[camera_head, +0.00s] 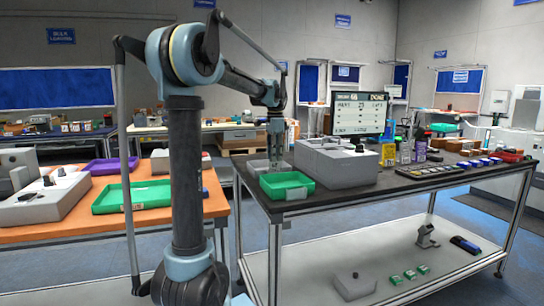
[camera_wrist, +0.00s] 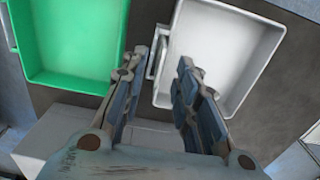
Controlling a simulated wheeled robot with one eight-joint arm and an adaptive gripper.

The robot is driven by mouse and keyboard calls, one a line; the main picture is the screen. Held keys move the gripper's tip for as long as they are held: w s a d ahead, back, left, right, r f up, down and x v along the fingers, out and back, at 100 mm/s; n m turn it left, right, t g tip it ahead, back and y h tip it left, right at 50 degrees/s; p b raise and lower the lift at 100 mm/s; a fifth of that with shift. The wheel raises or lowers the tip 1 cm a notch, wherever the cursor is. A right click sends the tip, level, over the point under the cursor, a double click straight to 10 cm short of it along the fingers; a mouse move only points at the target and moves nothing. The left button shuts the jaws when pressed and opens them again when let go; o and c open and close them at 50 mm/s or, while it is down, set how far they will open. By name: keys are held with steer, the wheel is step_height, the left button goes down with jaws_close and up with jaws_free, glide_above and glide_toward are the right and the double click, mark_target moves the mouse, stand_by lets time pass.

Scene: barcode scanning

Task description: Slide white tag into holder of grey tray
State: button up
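The grey tray (camera_wrist: 215,100) lies under my gripper (camera_wrist: 173,50) in the wrist view, and its inside looks empty. A small light bracket (camera_wrist: 153,62), which looks like the tray's holder, sits at its left wall, partly behind my left finger. The grey tray (camera_head: 256,167) also shows on the dark bench in the head view, behind the green tray. My gripper (camera_head: 276,158) points down above it there. The two fingers are apart, and I see nothing held between them. I cannot make out a separate white tag in either view.
A green tray (camera_wrist: 70,85) is just left of the grey tray; it also shows at the bench's near corner (camera_head: 287,197). A grey box (camera_head: 340,168) stands to the right. Bottles and small items fill the bench further right. An orange table (camera_head: 60,233) is at left.

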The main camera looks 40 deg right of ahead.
step_height(320, 180, up, 12)
stand_by(0.6)
stand_by(0.5)
